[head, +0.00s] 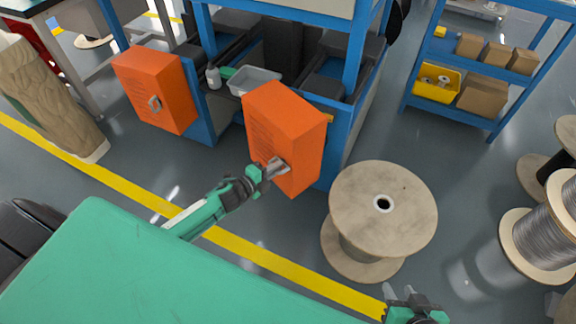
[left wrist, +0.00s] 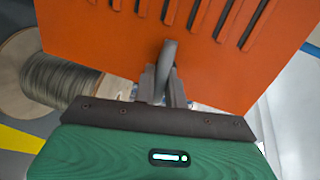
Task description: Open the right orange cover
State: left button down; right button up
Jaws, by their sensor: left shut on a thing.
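The right orange cover (head: 286,133) is a box-shaped door on the front of the blue machine, and it looks shut in the head view. My left gripper (head: 280,168) is at its grey handle, low on the front face. In the left wrist view the fingers (left wrist: 161,88) are shut on the grey handle (left wrist: 167,60), with the slotted orange panel (left wrist: 110,40) behind it. My right gripper (head: 400,296) is at the bottom edge, right of centre, empty, with its fingers apart.
The left orange cover (head: 155,88) stands on the machine's left side. A large wooden spool (head: 383,210) stands on the floor close to the right of the right cover. Blue shelves (head: 470,110) are at the back right. Clear floor lies in front of the covers.

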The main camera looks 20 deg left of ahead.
pick_arm(q)
jog(key=shift+s+a, duration=0.2)
jog(key=shift+a, duration=0.35)
pick_arm(e)
jog(key=shift+d, duration=0.1)
pick_arm(q)
jog(key=c, duration=1.5)
grip_release()
jog(key=shift+c, duration=0.2)
jog(key=shift+s, duration=0.1)
